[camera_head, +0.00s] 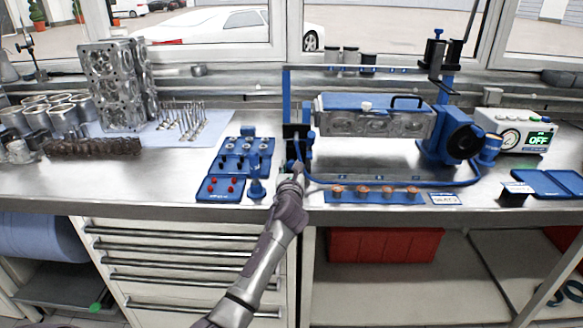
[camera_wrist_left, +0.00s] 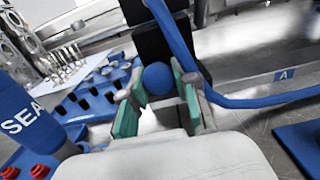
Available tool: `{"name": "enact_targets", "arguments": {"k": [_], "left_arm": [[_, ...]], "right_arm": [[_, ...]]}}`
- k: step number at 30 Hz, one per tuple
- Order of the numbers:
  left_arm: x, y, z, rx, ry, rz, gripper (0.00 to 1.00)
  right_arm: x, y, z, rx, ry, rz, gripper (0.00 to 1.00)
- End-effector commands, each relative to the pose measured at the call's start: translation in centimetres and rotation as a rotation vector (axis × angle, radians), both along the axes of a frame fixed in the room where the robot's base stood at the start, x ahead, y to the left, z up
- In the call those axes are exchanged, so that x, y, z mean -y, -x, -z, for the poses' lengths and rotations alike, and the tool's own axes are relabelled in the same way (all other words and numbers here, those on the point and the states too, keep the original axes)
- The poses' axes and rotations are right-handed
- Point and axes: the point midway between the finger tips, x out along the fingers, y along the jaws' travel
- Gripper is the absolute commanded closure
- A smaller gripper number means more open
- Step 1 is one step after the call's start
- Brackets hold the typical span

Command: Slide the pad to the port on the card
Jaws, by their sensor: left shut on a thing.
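My left gripper (camera_head: 292,170) is at the left end of the blue test rig (camera_head: 287,95). In the left wrist view its green-padded fingers (camera_wrist_left: 157,88) are shut on a round blue knob (camera_wrist_left: 157,76). The knob sits in front of a black block (camera_wrist_left: 150,45), which may be the pad; it also shows in the head view (camera_head: 297,131). A blue hose (camera_wrist_left: 250,102) runs from beside the block to the right. A small white card (camera_head: 445,199) lies at the bench front; its print is too small to read. My right gripper is out of view.
A blue tag marked A (camera_wrist_left: 284,74) is on the rig. Copper-coloured caps (camera_head: 362,191) stand in a row along the front edge. A blue tray (camera_head: 220,190) and a blue bottle (camera_wrist_left: 25,105) are left of my gripper. A cylinder head (camera_head: 370,124) hangs in the rig.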

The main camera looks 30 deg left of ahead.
Motion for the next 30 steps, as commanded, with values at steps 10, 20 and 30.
{"name": "enact_targets", "arguments": {"k": [10, 20, 30], "left_arm": [[3.1, -1.9, 0.3, -0.001, 0.004, 0.005, 1.0], [10.6, -6.5, 0.3, -0.002, 0.001, 0.004, 1.0], [12.1, -7.4, 0.1, -0.001, 0.0, 0.0, 1.0]], "right_arm": [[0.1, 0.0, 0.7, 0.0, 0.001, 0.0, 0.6], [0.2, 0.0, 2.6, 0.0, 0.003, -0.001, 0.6], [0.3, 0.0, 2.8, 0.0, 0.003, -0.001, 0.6]]}}
